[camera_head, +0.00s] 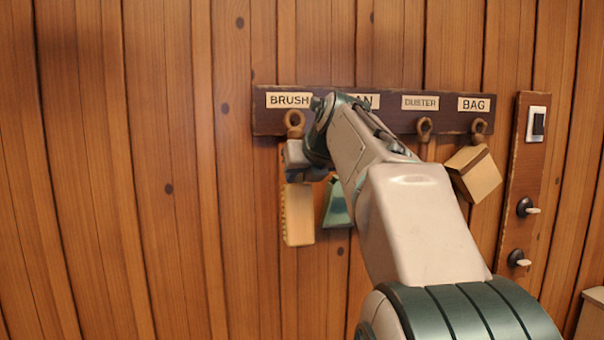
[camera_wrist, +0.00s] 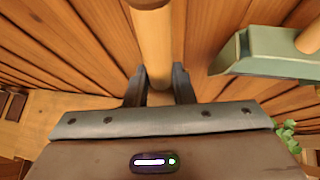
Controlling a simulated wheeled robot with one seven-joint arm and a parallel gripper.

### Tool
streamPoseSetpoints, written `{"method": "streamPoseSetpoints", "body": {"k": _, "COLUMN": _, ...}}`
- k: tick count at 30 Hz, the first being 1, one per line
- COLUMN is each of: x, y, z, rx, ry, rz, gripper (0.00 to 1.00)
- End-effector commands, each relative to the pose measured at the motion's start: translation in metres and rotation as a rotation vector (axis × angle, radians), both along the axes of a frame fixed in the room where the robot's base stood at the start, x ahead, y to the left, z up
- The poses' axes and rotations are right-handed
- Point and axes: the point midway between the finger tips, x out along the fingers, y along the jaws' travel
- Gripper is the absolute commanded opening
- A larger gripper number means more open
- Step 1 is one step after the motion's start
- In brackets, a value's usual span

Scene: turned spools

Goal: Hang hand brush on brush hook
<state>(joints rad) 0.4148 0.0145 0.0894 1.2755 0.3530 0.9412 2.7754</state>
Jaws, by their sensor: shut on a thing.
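The hand brush (camera_head: 298,215) hangs upright below my gripper (camera_head: 300,172), against the wooden wall under the BRUSH label. Its pale handle (camera_wrist: 157,50) runs between the two fingers of my gripper (camera_wrist: 160,84) in the wrist view, and the fingers are shut on it. The brush hook (camera_head: 294,121) is a brown wooden peg under the BRUSH label (camera_head: 288,100), directly above my gripper. A brown ring shows at the hook. I cannot tell whether the brush's top loop is around the peg or only in front of it.
A green dustpan (camera_head: 337,204) hangs close to the right of the brush and is partly hidden by my arm. A duster hook (camera_head: 424,127) and a tan bag (camera_head: 473,173) are further right. A switch panel (camera_head: 524,190) stands at the right. The wall to the left is bare.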

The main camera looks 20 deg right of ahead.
Motion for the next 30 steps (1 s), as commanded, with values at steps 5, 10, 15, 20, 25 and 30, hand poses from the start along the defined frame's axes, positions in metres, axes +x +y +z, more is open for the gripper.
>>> {"method": "streamPoseSetpoints", "body": {"k": 5, "x": 0.011, "y": -0.003, "z": 0.0, "rx": -0.001, "ry": -0.001, "rz": -0.001, "gripper": 0.01}}
{"method": "streamPoseSetpoints", "body": {"k": 10, "x": 0.021, "y": -0.005, "z": -0.001, "rx": 0.0, "ry": 0.0, "rz": 0.0, "gripper": 0.01}}
{"method": "streamPoseSetpoints", "body": {"k": 15, "x": 0.031, "y": -0.006, "z": -0.001, "rx": 0.0, "ry": -0.002, "rz": 0.0, "gripper": 0.0}}
{"method": "streamPoseSetpoints", "body": {"k": 20, "x": 0.038, "y": -0.008, "z": -0.003, "rx": 0.0, "ry": -0.004, "rz": -0.002, "gripper": 0.0}}
{"method": "streamPoseSetpoints", "body": {"k": 25, "x": 0.044, "y": -0.009, "z": -0.007, "rx": 0.0, "ry": -0.003, "rz": -0.002, "gripper": 0.0}}
{"method": "streamPoseSetpoints", "body": {"k": 30, "x": 0.046, "y": -0.009, "z": -0.011, "rx": 0.0, "ry": -0.002, "rz": 0.0, "gripper": 0.0}}
